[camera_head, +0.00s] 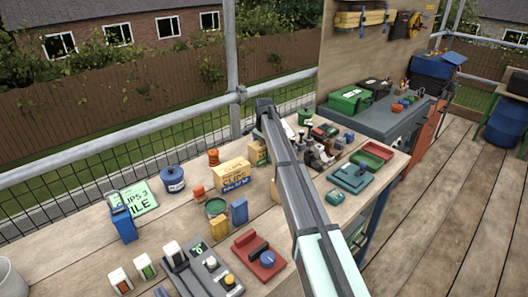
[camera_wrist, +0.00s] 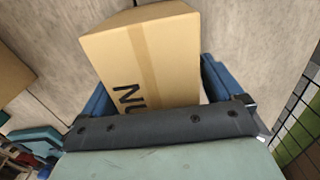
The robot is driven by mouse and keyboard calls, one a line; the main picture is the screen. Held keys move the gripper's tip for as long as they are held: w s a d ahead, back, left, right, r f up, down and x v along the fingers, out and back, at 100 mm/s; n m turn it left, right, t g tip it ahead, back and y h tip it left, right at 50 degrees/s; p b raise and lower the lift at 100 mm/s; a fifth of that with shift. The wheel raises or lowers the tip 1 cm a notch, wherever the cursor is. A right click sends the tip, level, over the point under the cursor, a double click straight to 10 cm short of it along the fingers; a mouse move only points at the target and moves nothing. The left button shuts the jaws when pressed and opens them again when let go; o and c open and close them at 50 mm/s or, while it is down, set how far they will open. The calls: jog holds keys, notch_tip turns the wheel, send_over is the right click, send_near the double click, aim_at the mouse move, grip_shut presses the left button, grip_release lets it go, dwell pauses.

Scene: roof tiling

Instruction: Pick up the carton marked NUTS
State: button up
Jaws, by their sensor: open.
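The carton marked NUTS (camera_wrist: 150,55) is a plain brown box with dark letters; in the wrist view only "NU" shows, and the rest of the word is hidden behind the gripper body. My gripper (camera_wrist: 155,80) is open, with one blue finger on each side of the carton. I cannot tell whether the fingers touch it. In the head view a small brown carton (camera_head: 258,153) stands partly behind my arm, and my gripper is hidden there.
A larger yellow-brown carton (camera_head: 231,175) with blue print stands to the left on the bench. A brown box also shows at the left edge of the wrist view (camera_wrist: 12,80). Orange, green and blue containers crowd nearby. A mesh rail (camera_head: 130,150) runs behind the bench.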

jog(key=shift+c, duration=0.4)
jog(key=c, duration=1.3)
jog(key=shift+r, duration=0.1)
jog(key=shift+c, duration=0.2)
